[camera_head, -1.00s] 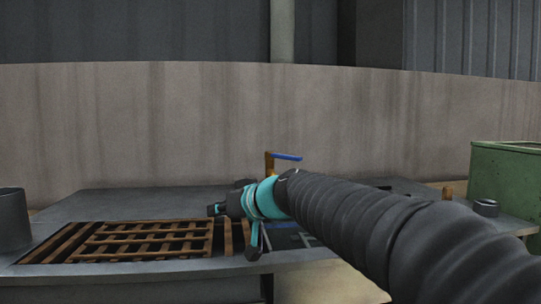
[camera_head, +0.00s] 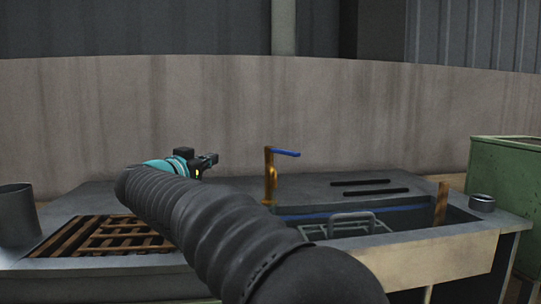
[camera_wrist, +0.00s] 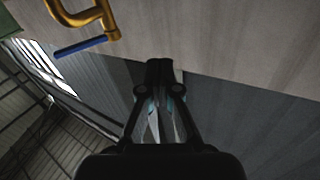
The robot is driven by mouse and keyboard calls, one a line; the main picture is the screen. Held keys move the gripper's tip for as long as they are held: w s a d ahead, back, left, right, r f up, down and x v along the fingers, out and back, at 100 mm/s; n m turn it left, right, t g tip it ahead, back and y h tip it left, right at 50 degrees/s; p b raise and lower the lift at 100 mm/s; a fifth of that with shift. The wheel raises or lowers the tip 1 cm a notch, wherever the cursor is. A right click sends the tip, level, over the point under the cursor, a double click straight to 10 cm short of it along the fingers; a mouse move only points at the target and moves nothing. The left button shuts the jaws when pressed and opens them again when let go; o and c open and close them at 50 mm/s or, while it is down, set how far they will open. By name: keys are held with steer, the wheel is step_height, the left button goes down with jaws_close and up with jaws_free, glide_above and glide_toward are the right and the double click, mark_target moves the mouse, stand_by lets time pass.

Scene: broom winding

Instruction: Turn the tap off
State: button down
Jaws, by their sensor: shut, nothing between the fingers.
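The tap is a brass-coloured pipe (camera_head: 269,180) with a blue lever handle (camera_head: 286,153) on top, standing at the back left of the sink. In the head view the lever points to the right. In the wrist view the brass tap (camera_wrist: 106,18) and its blue lever (camera_wrist: 80,47) show at the upper left, apart from my fingers. My gripper (camera_head: 212,159) is to the left of the tap at about lever height, pointing right, with a clear gap between them. Its fingers (camera_wrist: 160,68) are together and empty. No water can be made out.
The sink (camera_head: 425,215) holds a grey rack (camera_head: 338,222). A wooden slatted grate (camera_head: 120,236) lies at the left of the counter and a dark pot (camera_head: 14,213) beside it. A small metal cup (camera_head: 482,203) and a green bin (camera_head: 505,180) are at the right.

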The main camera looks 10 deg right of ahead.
mark_target(287, 154)
steer(key=s+d+m+g+h, duration=0.4)
steer(key=s+d+g+h, duration=0.1)
steer(key=s+d+h, duration=0.15)
steer(key=shift+y, duration=0.35)
steer(key=x, duration=1.3)
steer(key=shift+d+b, duration=0.3)
steer(key=shift+d, duration=0.15)
